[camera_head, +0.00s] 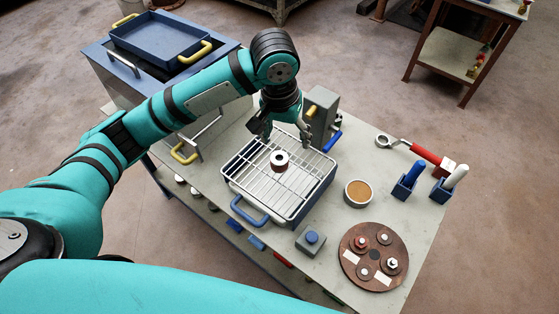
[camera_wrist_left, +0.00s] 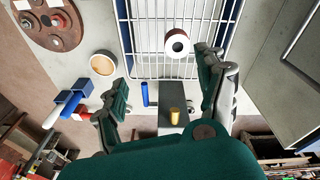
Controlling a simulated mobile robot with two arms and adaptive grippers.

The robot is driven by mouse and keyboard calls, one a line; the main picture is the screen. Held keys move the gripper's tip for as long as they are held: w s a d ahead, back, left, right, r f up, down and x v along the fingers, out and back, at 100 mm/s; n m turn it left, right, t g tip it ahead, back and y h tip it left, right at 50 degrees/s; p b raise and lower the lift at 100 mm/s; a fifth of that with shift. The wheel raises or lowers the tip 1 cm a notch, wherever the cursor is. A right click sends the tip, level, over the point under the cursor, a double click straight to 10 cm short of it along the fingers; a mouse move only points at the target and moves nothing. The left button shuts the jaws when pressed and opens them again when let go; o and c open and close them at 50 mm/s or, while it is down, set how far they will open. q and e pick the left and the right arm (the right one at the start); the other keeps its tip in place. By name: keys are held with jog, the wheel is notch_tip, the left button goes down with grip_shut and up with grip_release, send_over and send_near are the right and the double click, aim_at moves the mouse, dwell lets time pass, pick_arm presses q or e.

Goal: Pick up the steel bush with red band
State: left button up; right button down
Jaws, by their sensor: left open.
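The steel bush with red band (camera_head: 280,162) sits on a wire rack over a blue tray with blue handles (camera_head: 248,211). It has a pale top face with a dark hole and a dark red band around its side. It also shows in the left wrist view (camera_wrist_left: 177,43), near the top middle. My left gripper (camera_head: 281,138) is open and empty, above the far edge of the rack. In the left wrist view its spread fingers (camera_wrist_left: 164,80) are apart from the bush, which lies beyond the fingertips. My right gripper is not in view.
A grey block with a yellow knob (camera_head: 319,112) stands right behind the rack. A round tin (camera_head: 358,193), a brown disc with several fittings (camera_head: 373,257), a small grey box (camera_head: 311,240) and blue holders (camera_head: 405,188) stand to the right. A blue tray (camera_head: 160,38) lies at the back left.

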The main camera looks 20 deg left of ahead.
aim_at(279, 158)
pick_arm(q)
jog(key=shift+n+y, duration=0.3)
jog(key=shift+n, duration=0.3)
jog(key=w+f, duration=0.1)
jog(key=f, duration=0.2)
jog(key=a+f, duration=0.1)
jog(key=f, duration=0.2)
jog(key=w+a+f, duration=0.1)
jog(key=f, duration=0.2)
jog(key=shift+w+a, duration=0.15)
jog(key=shift+w, duration=0.15)
jog(key=shift+w+f+p, duration=0.1)
jog(key=shift+f+p, duration=0.35)
jog(key=shift+f, duration=2.25)
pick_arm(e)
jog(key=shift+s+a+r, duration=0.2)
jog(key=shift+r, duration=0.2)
pick_arm(q)
jog(key=shift+c, duration=0.2)
jog(key=shift+r, duration=0.1)
grip_shut()
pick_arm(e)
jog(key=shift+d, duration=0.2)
pick_arm(q)
jog(key=shift+r, duration=0.1)
